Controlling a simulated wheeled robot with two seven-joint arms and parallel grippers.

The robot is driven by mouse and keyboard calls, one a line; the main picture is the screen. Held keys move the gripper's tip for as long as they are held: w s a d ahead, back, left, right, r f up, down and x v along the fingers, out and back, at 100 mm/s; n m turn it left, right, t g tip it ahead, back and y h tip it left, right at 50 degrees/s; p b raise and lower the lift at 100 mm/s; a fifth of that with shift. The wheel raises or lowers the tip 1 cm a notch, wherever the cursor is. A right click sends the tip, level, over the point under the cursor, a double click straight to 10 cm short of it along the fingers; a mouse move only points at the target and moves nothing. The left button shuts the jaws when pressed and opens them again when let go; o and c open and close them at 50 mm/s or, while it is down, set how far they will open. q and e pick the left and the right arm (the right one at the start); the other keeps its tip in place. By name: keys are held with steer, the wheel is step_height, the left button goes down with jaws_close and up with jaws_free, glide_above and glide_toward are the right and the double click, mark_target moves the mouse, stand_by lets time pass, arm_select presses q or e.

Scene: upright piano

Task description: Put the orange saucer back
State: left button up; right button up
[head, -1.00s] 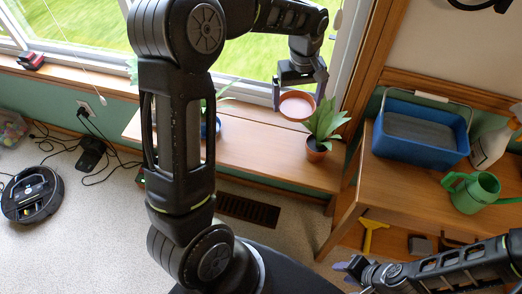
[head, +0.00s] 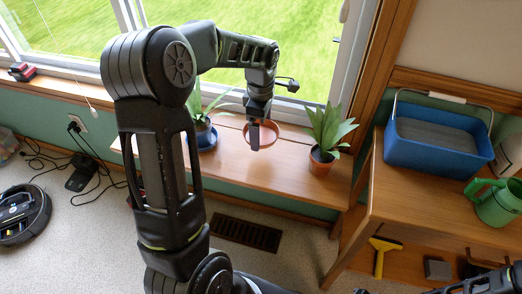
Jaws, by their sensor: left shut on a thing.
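The orange saucer (head: 270,136) is a round terracotta-coloured dish at the wooden bench by the window, between two potted plants. My left gripper (head: 257,134) comes down from above and is shut on the saucer's rim; a finger hides part of the dish. I cannot tell whether the saucer touches the bench or hangs just above it. My right arm (head: 488,281) shows only in part at the lower right edge, and its fingers are too cut off to read.
A plant in an orange pot (head: 321,161) stands right of the saucer. A plant on a blue saucer (head: 206,138) stands left of it. A blue bin (head: 432,150) and green watering can (head: 495,203) are on the right-hand table. Bare bench (head: 290,182) lies in front.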

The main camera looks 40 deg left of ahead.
mark_target(261, 136)
arm_select(q)
step_height(261, 136, down, 4)
steer(key=shift+f, duration=0.2)
steer(key=shift+f, duration=0.1)
steer(key=shift+f+b, duration=0.4)
steer(key=shift+f, duration=1.4)
steer(key=shift+f, duration=0.15)
steer(key=o, duration=1)
